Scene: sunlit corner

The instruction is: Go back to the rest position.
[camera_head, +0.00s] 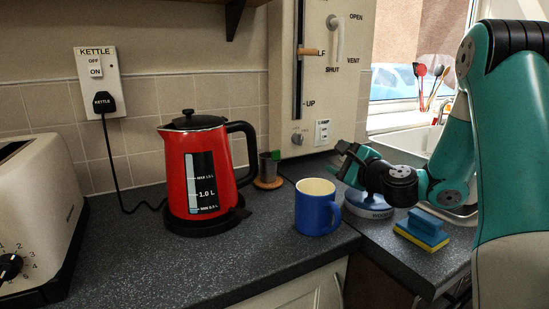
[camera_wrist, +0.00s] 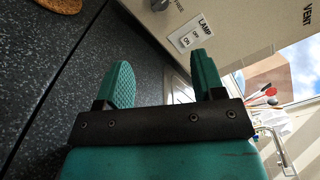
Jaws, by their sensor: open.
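My gripper (camera_head: 350,164) is at the right of the head view, above the counter and behind the blue mug. In the wrist view my gripper (camera_wrist: 160,82) shows two teal fingers spread apart with nothing between them. My teal arm (camera_head: 505,160) reaches in from the right side and bends down over the corner of the counter. The fingers point toward the cream wall panel (camera_head: 318,100), with the lamp switch (camera_wrist: 193,35) ahead of them in the wrist view.
A blue mug (camera_head: 317,208) and a red kettle (camera_head: 196,165) on its base stand left of my gripper. A toaster (camera_head: 30,215) is at far left. A white round base (camera_head: 368,204) is under my wrist. A blue and yellow sponge (camera_head: 422,230) lies to its right. Open counter lies in front of the kettle.

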